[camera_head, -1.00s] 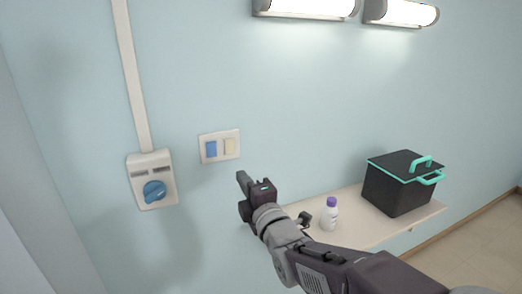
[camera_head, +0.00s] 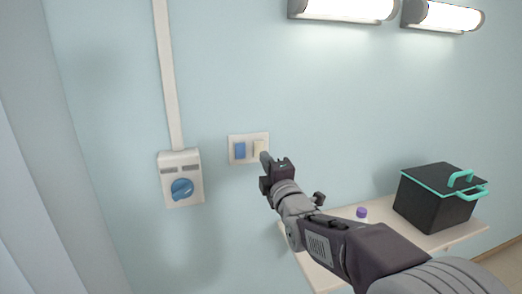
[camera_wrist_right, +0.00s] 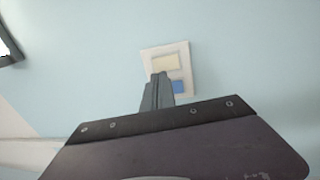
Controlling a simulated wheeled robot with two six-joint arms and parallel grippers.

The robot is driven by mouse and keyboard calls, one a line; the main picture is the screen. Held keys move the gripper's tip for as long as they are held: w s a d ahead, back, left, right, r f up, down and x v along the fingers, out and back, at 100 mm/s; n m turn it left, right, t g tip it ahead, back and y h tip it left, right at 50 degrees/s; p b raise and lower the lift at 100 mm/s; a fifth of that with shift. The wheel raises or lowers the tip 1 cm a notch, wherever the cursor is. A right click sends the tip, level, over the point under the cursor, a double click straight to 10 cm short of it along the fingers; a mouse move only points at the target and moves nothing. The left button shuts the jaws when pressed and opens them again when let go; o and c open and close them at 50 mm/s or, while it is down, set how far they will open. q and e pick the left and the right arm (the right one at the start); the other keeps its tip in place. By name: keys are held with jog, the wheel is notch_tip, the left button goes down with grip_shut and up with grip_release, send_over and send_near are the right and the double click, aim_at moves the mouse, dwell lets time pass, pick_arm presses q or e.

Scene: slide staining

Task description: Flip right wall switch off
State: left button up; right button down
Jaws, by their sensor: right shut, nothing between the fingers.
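A white switch plate (camera_head: 249,157) is on the blue wall, with a blue rocker (camera_head: 240,150) on the left and a cream rocker (camera_head: 259,146) on the right. My right gripper (camera_head: 266,159) is shut and empty, its tip just below the cream rocker in the head view. I cannot tell whether it touches. In the right wrist view the plate (camera_wrist_right: 186,51) shows beyond the shut fingers (camera_wrist_right: 157,92), with the cream rocker (camera_wrist_right: 166,62) above the blue one (camera_wrist_right: 179,87). The fingers cover part of the plate's lower edge there. My left gripper is not in view.
A white box with a blue dial (camera_head: 182,189) is on the wall left of the plate. A shelf (camera_head: 318,274) below right holds a black lidded box (camera_head: 436,199) and a purple-capped bottle (camera_head: 361,212), mostly hidden by my arm. Lamps (camera_head: 344,9) are above.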

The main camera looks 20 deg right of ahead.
aim_at(258, 145)
jog(key=w, duration=0.3)
jog(key=w+p, duration=0.1)
jog(key=w, duration=0.1)
jog(key=shift+r, duration=0.3)
jog(key=shift+w, duration=0.1)
jog(key=shift+r, duration=0.1)
